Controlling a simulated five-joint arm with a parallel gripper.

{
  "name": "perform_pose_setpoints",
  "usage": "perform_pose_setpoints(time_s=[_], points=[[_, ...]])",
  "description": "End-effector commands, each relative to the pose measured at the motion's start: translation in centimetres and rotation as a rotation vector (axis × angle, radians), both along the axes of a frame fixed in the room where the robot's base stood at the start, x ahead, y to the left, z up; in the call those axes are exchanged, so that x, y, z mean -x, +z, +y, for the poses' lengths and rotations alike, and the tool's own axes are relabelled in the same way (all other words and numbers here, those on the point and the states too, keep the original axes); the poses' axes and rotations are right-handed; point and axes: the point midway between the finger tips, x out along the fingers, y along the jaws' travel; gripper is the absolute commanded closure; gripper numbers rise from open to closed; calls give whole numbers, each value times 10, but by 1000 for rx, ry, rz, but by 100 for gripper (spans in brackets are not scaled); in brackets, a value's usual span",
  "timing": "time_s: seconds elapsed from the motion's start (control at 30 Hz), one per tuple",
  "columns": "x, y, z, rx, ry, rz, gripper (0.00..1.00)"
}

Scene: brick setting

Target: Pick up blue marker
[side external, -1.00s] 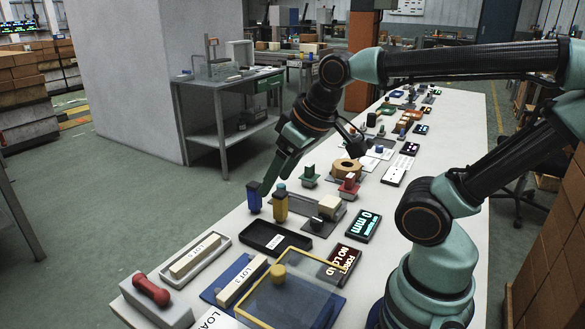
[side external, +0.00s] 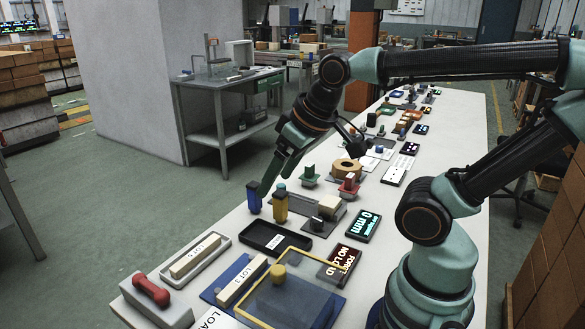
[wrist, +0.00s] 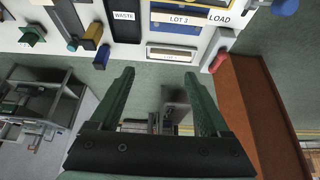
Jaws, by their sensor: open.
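The blue marker (side external: 253,199) stands upright near the far left edge of the white table in the side view. A blue upright piece that looks like it shows in the wrist view (wrist: 101,58), left of my left finger. My gripper (side external: 268,186) is open and points down toward the table, its fingertips close to the top of the blue marker. In the wrist view my gripper (wrist: 159,74) has its fingers wide apart with nothing between them. I cannot tell whether a finger touches the marker.
A yellow upright piece (side external: 280,207) stands just right of the blue marker. A black tray (side external: 274,240) lies in front, and a red-handled grey block (side external: 158,300) sits at the near corner. Green (side external: 309,177) and red (side external: 349,186) pieces stand behind. The floor left of the table is open.

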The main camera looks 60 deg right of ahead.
Motion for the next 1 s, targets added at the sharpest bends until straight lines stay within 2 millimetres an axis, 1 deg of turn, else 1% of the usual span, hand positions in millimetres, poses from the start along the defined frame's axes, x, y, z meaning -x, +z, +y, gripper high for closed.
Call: perform_pose_setpoints(time_s=[0.2, 0.27, 0.37, 0.5, 0.67, 0.8, 0.87, 1.0], points=[[-2, 1, -1, 6, 8, 3, 20], [-6, 3, -3, 19, 27, 12, 20], [-18, 10, -9, 62, 95, 41, 20], [-48, 20, -24, 149, 251, 102, 20], [-86, 24, -45, 237, 453, 175, 20], [-119, 18, -68, 296, 636, 235, 20], [-132, 12, -78, 317, 716, 261, 20], [-161, -6, -104, 354, 906, 311, 20]])
